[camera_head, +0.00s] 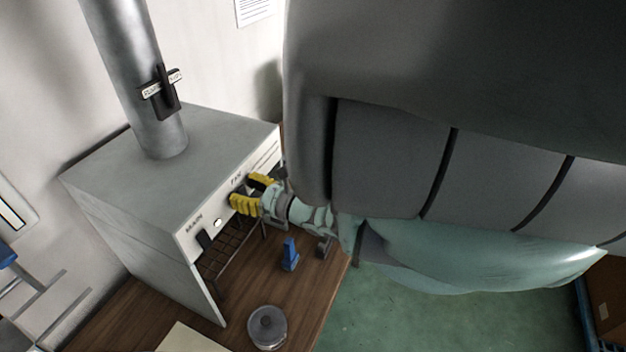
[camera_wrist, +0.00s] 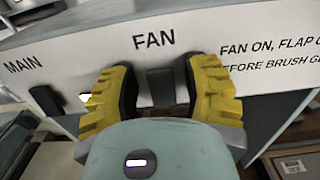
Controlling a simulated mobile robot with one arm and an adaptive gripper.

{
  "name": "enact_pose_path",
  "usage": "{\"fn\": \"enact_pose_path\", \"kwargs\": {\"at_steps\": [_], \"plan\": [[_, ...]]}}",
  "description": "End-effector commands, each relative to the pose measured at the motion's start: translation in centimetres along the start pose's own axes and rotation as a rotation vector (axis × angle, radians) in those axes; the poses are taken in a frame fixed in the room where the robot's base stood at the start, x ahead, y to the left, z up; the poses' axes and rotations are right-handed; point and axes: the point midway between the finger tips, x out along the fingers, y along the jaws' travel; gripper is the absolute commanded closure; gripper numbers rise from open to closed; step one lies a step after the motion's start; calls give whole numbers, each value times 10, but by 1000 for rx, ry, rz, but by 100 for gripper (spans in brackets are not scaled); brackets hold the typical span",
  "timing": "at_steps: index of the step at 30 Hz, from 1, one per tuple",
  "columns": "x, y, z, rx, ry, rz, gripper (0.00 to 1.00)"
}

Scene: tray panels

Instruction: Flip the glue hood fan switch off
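The glue hood (camera_head: 130,165) is a grey metal box on a wooden bench, with a white front strip. The fan switch (camera_wrist: 161,88) is a dark block under the word FAN in the wrist view; its on or off position is unclear. My gripper (camera_wrist: 158,78) is open, with one yellow ribbed finger on each side of the switch and visible gaps between. In the head view my gripper (camera_head: 251,190) is at the front strip and its fingers hide the switch. I cannot tell whether the fingertips touch the panel.
The dark main switch (camera_wrist: 47,99) is left of the fan switch, with a white spot (camera_wrist: 84,97) beside it. A flue pipe (camera_head: 140,75) with a black handle (camera_head: 166,93) rises from the hood. A blue object (camera_head: 290,255) and a round lidded container (camera_head: 267,327) stand on the bench.

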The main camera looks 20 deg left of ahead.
Motion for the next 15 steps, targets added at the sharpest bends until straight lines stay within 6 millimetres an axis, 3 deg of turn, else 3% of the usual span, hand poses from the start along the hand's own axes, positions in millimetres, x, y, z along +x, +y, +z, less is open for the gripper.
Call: {"fn": "enact_pose_path", "kwargs": {"at_steps": [2,12,15], "plan": [[0,0,0,0,0,1,63],[0,0,0,0,1,1,98],[0,0,0,0,1,1,100]]}}
